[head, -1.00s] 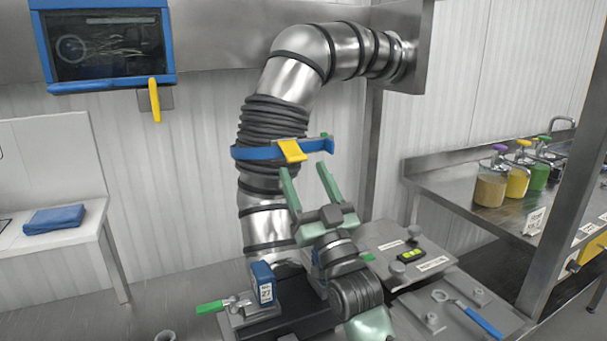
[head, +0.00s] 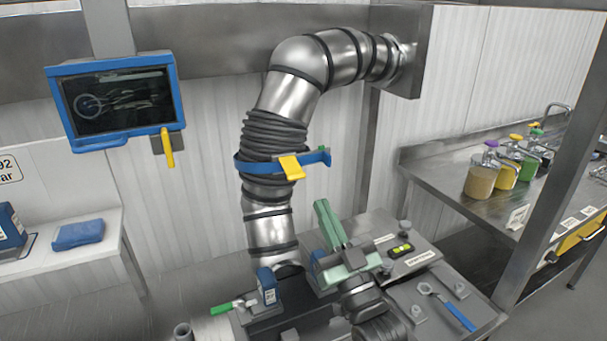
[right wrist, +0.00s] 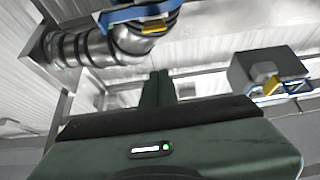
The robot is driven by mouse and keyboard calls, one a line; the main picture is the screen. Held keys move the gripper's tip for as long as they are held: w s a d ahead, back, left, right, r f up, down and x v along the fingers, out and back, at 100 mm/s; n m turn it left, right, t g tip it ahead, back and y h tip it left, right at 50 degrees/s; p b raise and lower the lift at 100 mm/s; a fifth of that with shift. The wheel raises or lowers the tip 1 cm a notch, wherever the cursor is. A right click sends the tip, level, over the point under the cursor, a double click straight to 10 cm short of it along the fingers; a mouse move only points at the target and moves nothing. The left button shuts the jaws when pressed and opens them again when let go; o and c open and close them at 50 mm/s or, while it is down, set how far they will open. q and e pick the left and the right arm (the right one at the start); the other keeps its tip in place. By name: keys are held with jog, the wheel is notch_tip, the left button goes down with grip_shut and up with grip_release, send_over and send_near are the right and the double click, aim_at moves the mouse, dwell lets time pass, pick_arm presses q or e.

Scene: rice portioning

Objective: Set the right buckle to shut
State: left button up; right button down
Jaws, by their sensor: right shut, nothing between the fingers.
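A blue band (head: 258,166) wraps around the ribbed section of the large metal pipe (head: 268,220). A yellow buckle lever (head: 291,167) sits on its front, angled out from the band. A blue end piece (head: 322,158) with a bit of green sticks out to the right of the pipe. My right gripper (head: 322,206) is below and right of the buckle, its pale green fingers shut together and empty, apart from the band. In the right wrist view the shut fingers (right wrist: 160,78) point toward the pipe, with the blue band (right wrist: 135,14) and yellow lever (right wrist: 154,28) above them. My left gripper is out of view.
A blue-framed screen (head: 118,102) with a yellow handle (head: 167,148) hangs at the left. A bench with a wrench (head: 445,303) and a level (head: 400,250) lies right of my arm. A counter with sauce jars (head: 482,178) stands at the far right.

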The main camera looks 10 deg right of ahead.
aim_at(292, 167)
jog(key=w+a+r+p, duration=0.1)
jog(key=w+a+p, duration=0.2)
jog(key=w, duration=0.6)
jog(key=shift+r+p, duration=0.15)
jog(key=shift+p, duration=0.45)
jog(key=f+b, duration=0.1)
jog(key=w+f+b, duration=0.1)
jog(key=b, duration=0.1)
jog(key=f+b, duration=0.1)
jog(key=b, duration=0.1)
jog(key=shift+w+a+f, duration=0.2)
jog(key=shift+w+f, duration=0.15)
jog(key=shift+s, duration=0.1)
